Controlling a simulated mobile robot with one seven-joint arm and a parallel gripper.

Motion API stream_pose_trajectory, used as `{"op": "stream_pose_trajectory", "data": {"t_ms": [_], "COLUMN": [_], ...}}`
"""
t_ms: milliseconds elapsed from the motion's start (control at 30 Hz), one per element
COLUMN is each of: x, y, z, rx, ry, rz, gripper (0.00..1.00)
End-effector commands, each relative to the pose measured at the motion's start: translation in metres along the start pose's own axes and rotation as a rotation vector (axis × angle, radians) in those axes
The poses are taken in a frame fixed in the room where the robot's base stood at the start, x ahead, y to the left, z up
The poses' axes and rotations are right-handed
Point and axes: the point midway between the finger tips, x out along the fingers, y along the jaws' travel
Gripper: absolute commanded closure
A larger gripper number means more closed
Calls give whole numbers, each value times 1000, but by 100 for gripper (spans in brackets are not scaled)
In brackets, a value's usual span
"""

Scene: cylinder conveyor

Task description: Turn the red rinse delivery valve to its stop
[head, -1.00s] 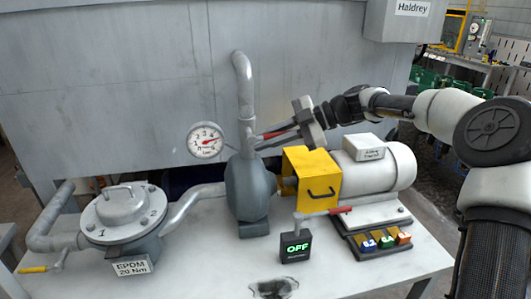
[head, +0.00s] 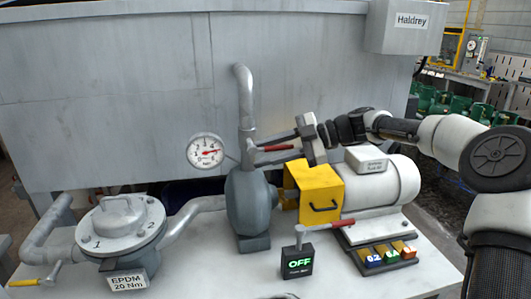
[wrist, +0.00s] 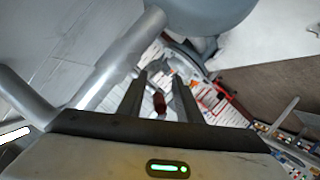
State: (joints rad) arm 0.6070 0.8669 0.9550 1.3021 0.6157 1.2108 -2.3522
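A red-handled lever (head: 278,148) sticks out to the right from the grey upright pipe (head: 245,95) above the pump, and it looks like the rinse delivery valve. My gripper (head: 275,141) reaches in from the right at the handle. In the wrist view my gripper (wrist: 158,90) is open, with one finger on each side of the red handle (wrist: 159,103). Gaps show between the handle and both fingers, so it looks unheld. The valve body is partly hidden behind the fingers.
A pressure gauge (head: 206,151) is left of the pipe, and the grey pump (head: 248,205) stands below. A yellow guard (head: 314,190) and white motor (head: 385,180) lie under my arm. Another red lever (head: 342,223) is above the OFF box (head: 298,262). A yellow-handled lever (head: 25,283) is far left.

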Motion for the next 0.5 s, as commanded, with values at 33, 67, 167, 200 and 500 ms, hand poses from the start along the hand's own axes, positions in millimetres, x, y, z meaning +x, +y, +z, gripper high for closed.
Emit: {"op": "stream_pose_trajectory", "data": {"t_ms": [33,67,167,200,500], "x": [0,0,-1,-2,-45], "y": [0,0,0,0,2], "z": [0,0,0,0,0], "rx": [-1,-1,-2,-3,-4], "ry": [-1,-1,-2,-2,-5], "rz": [0,0,0,0,4], "gripper": [68,68,68,68,68]}}
